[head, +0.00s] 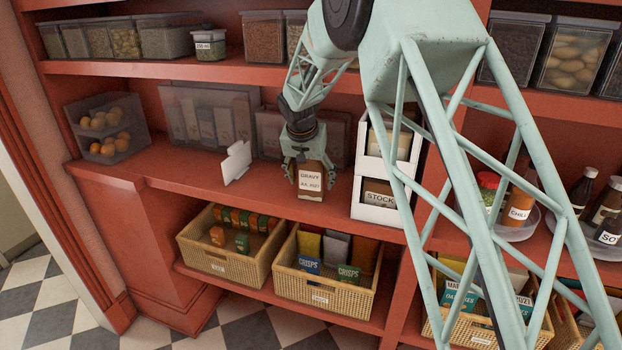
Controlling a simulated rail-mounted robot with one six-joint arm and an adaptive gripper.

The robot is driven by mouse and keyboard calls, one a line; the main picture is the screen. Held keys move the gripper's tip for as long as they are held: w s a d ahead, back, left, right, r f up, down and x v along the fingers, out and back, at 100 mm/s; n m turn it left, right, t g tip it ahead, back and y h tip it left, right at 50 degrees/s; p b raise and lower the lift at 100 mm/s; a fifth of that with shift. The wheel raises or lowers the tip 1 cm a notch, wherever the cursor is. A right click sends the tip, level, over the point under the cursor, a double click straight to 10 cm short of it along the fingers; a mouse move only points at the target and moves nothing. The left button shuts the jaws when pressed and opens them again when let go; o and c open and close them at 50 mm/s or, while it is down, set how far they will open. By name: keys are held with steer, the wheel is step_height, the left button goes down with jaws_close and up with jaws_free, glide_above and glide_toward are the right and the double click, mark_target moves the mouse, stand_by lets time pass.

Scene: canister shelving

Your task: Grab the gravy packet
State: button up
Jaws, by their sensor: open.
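The gravy packet (311,186) is a brown packet with a white label reading "GRAVY" and a date below it. It stands upright on the middle red shelf, left of the white stacked bins. My gripper (309,172) points down over the packet from above, with a finger on each side of its upper part. The fingers are open around the packet. Whether they touch its sides cannot be told. The back of the packet is hidden.
White stacked bins (361,189), one labelled "STOCK", stand close to the right. A white divider (236,163) stands to the left. Clear bins with packets (210,117) are behind. Wicker baskets (322,294) sit below. The shelf's front left is clear.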

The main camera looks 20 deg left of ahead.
steer(key=shift+c, duration=0.5)
steer(key=c, duration=0.9)
steer(key=shift+o, duration=0.2)
steer(key=shift+r+b, duration=0.3)
steer(key=s+d+b, duration=0.1)
steer(key=s+b, duration=0.2)
steer(key=s, duration=1.5)
steer(key=shift+d+b, duration=0.3)
steer(key=shift+b, duration=0.1)
